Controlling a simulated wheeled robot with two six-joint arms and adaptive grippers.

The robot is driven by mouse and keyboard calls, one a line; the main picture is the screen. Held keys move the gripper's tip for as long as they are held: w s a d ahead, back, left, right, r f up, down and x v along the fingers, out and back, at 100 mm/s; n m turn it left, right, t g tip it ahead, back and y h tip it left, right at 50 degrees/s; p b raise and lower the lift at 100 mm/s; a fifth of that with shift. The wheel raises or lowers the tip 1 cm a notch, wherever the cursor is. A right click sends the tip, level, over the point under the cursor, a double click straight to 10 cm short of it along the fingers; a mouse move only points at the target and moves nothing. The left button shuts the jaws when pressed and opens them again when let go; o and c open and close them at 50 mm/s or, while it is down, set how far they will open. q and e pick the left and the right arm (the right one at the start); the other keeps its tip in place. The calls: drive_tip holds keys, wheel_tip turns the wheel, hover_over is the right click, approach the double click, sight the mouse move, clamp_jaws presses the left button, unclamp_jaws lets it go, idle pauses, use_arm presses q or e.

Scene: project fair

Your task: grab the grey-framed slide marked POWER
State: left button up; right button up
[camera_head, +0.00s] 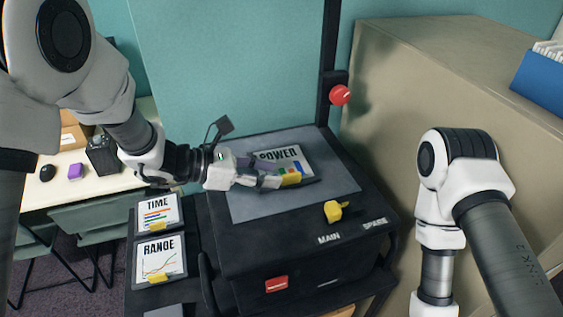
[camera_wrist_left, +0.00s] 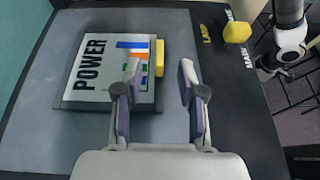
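The grey-framed slide marked POWER (camera_head: 281,155) lies flat on the grey top plate of a black machine. It has a white face, coloured bars and a yellow tab (camera_wrist_left: 159,58) on one edge. My left gripper (camera_head: 272,181) is at that tab edge. In the left wrist view the left gripper (camera_wrist_left: 158,80) is open. One finger overlaps the slide's face beside the tab, and the other is past the tab, over the bare plate. I cannot tell whether either finger touches the slide. My right arm shows at the right, but its gripper is out of view.
Slides marked TIME (camera_head: 158,214) and RANGE (camera_head: 160,260) lie left of the machine (camera_head: 300,245). A yellow knob (camera_head: 334,211) sits at its front, and a red knob (camera_head: 340,95) on a black post behind. A beige cabinet (camera_head: 400,100) stands close at the right.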

sight(285, 175)
use_arm(q)
drive_tip(key=p+x, duration=0.2)
drive_tip(key=shift+s+d, duration=0.1)
drive_tip(key=shift+d, duration=0.4)
drive_tip(key=shift+w+d+f, duration=0.7)
drive_tip(key=shift+d+f, duration=0.1)
drive_tip(key=shift+d, duration=0.05)
drive_tip(key=shift+s, duration=0.1)
drive_tip(key=shift+s+a+r, duration=0.1)
drive_tip(key=shift+s+r, duration=0.05)
clamp_jaws()
